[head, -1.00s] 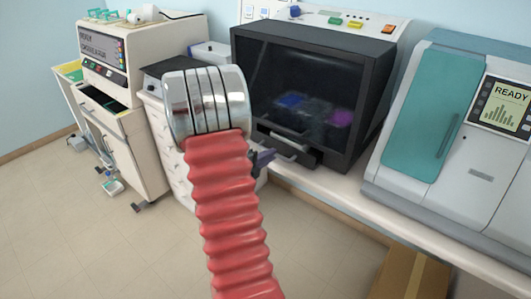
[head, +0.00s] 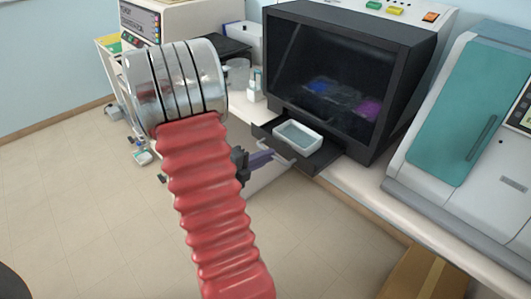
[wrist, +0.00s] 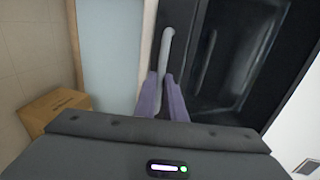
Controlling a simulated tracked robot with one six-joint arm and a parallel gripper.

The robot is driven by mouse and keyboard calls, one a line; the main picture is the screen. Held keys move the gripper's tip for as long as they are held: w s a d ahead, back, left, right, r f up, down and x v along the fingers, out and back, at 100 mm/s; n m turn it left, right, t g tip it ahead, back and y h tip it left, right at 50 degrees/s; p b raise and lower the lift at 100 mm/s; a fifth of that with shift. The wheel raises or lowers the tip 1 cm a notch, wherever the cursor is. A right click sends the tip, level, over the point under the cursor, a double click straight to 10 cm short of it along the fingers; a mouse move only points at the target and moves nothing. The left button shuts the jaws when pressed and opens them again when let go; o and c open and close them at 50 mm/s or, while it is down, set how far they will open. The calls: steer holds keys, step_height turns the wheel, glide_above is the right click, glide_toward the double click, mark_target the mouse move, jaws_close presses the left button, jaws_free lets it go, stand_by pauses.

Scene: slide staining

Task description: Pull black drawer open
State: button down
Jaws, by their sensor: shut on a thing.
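The black drawer (head: 328,155) sticks out from the lower front of the black cabinet with a dark window (head: 322,80). A white tray (head: 298,137) with a greyish inside sits in the drawer. The drawer's light bar handle (head: 279,155) is on its front. My gripper (head: 268,156) has purple fingers and is shut on the handle. In the wrist view my gripper's two fingers (wrist: 163,98) close around the lower end of the pale handle (wrist: 166,46). My red sleeved arm hides part of the bench left of the drawer.
A teal and grey machine (head: 455,110) stands to the right on the white bench. A beige cabinet (head: 180,22) is at the back left. A cardboard box (head: 415,272) is on the floor below the bench. Open floor lies to the left.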

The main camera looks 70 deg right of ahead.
steer(key=shift+s+a+f, duration=0.1)
steer(key=shift+a+f, duration=0.05)
steer(key=shift+f, duration=0.1)
steer(key=c, duration=2.1)
jaws_free()
steer(key=shift+s, duration=0.1)
steer(key=shift+o, duration=1.3)
steer(key=shift+r, duration=0.1)
steer(key=v, duration=1.3)
steer(key=shift+w+a, duration=0.3)
steer(key=shift+a, duration=0.05)
